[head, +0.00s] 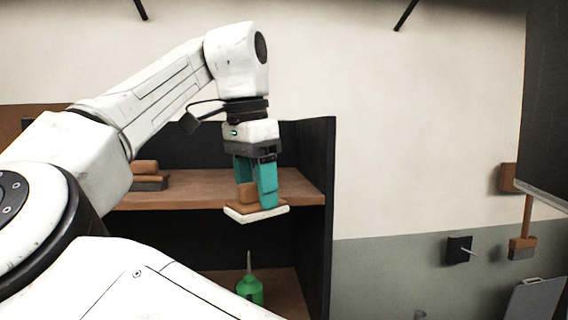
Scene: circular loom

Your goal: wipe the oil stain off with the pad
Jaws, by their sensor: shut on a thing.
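My gripper (257,196) has teal fingers and points down. It is shut on the pad's brown handle block. The pad (255,213) has a flat white underside plate and is held roughly level in the air, in front of the shelf unit. No oil stain can be made out in this view.
A dark shelf unit (320,215) with brown boards stands behind my gripper. A brown and grey brush-like block (149,176) sits on its upper board, and a green oil can (250,288) stands on the lower one. A dark panel (550,95) fills the upper right.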

